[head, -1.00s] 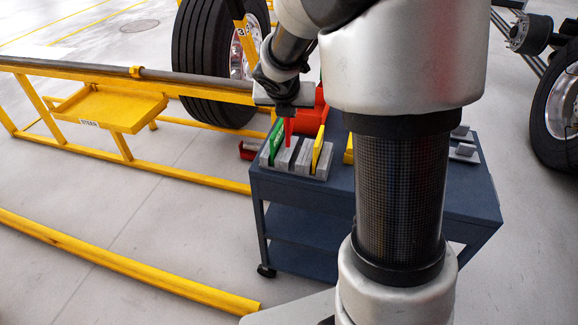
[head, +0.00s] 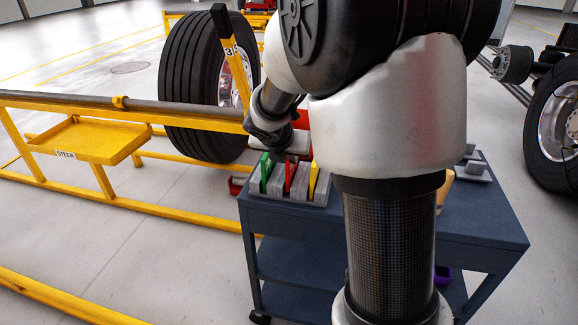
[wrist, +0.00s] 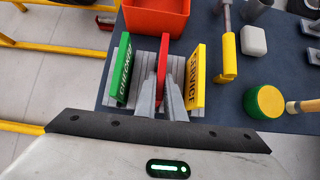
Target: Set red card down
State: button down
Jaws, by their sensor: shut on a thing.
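The red card (head: 290,174) stands upright in the grey slotted block (head: 308,198), between the green card (head: 266,172) and the yellow card (head: 314,180). Its top is about level with theirs. In the wrist view the red card (wrist: 162,58) shows edge-on between the fingers of my gripper (wrist: 163,82), which is shut on it. The fingers hide its lower part there. The green card reads CHECKED (wrist: 122,68) and the yellow one ADVICE (wrist: 197,76). In the head view my arm partly hides the gripper.
The block stands on a dark blue cart (head: 300,222). A red bin (wrist: 157,14) is behind it. A yellow frame and a large tire (head: 208,85) stand beyond.

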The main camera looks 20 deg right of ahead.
jog(key=shift+f, duration=0.5)
jog(key=shift+f, duration=0.2)
jog(key=c, duration=1.8)
grip_release()
jog(key=shift+c, duration=0.2)
jog(key=shift+r, duration=0.15)
